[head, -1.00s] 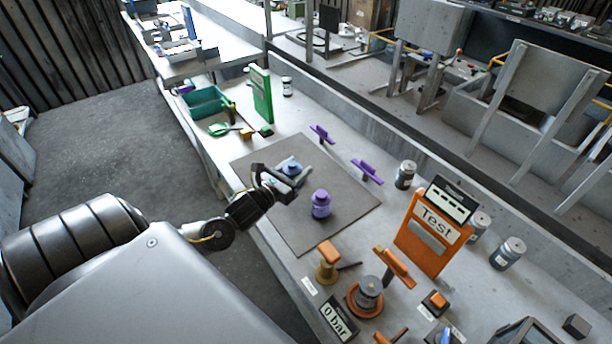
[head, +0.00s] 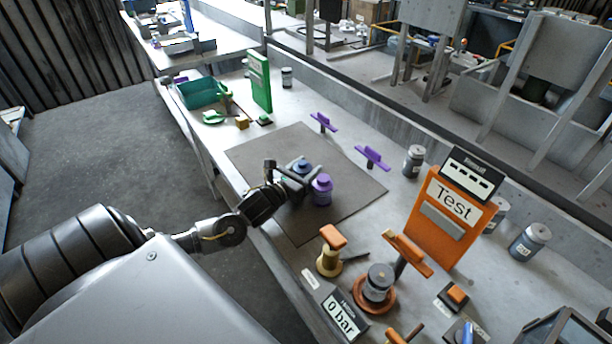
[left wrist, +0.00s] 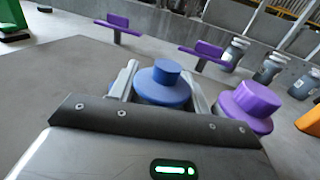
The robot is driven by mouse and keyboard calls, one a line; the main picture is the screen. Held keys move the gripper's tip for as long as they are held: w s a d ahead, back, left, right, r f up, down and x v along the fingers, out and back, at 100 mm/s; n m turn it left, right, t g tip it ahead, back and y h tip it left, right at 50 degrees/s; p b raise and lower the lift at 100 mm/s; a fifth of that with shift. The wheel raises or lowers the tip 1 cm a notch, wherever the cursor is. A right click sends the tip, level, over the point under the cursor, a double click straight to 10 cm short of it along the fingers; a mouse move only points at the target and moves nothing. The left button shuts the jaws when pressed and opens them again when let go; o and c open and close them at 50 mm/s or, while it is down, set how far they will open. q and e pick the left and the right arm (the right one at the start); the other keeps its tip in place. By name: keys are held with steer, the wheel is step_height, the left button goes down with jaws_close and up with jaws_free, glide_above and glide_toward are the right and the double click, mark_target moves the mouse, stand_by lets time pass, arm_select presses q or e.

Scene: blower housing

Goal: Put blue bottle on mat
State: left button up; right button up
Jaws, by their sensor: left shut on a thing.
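The blue bottle (head: 302,166) is between the fingers of my left gripper (head: 300,178), just over or on the dark grey mat (head: 340,165). In the left wrist view the blue bottle (left wrist: 162,84) stands upright between the two fingers of the gripper (left wrist: 165,90), which is shut on it. The bottle's base is hidden, so I cannot tell whether it touches the mat. A purple bottle (head: 321,190) stands on the mat right beside the gripper; it also shows in the left wrist view (left wrist: 248,105). My right gripper is not in view.
Purple handles (head: 372,157) stand behind the mat. The orange Test panel (head: 447,218), orange valves (head: 376,290) and grey bottles (head: 530,242) are to the right. A green bin (head: 203,93) and a green panel (head: 260,82) are at the back left. The mat's rear part is bare.

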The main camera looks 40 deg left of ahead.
arm_select(q)
steer(key=shift+r, duration=0.15)
steer(key=shift+f, duration=0.2)
steer(key=o, duration=0.8)
steer(key=shift+o, duration=0.4)
steer(key=shift+r, duration=0.2)
steer(key=shift+s+p, duration=0.4)
steer(key=s+p, duration=0.3)
steer(key=s, duration=0.3)
steer(key=shift+s+r, duration=0.15)
steer(key=shift+s, duration=0.25)
steer(key=s+p, duration=0.1)
steer(key=s, duration=0.2)
steer(key=shift+s, duration=0.35)
steer(key=shift+s+p, duration=0.35)
steer(key=shift+s, duration=0.05)
steer(key=shift+f, duration=0.2)
arm_select(e)
steer(key=shift+s+a+r, duration=0.1)
steer(key=shift+a+r, duration=0.2)
steer(key=shift+r, duration=0.55)
steer(key=shift+s+a+r, duration=0.1)
steer(key=shift+a+r, duration=0.2)
steer(key=shift+r, duration=0.5)
steer(key=shift+s+a+r, duration=0.1)
steer(key=shift+a+r, duration=0.2)
steer(key=shift+r, duration=0.55)
arm_select(q)
steer(key=shift+d, duration=0.1)
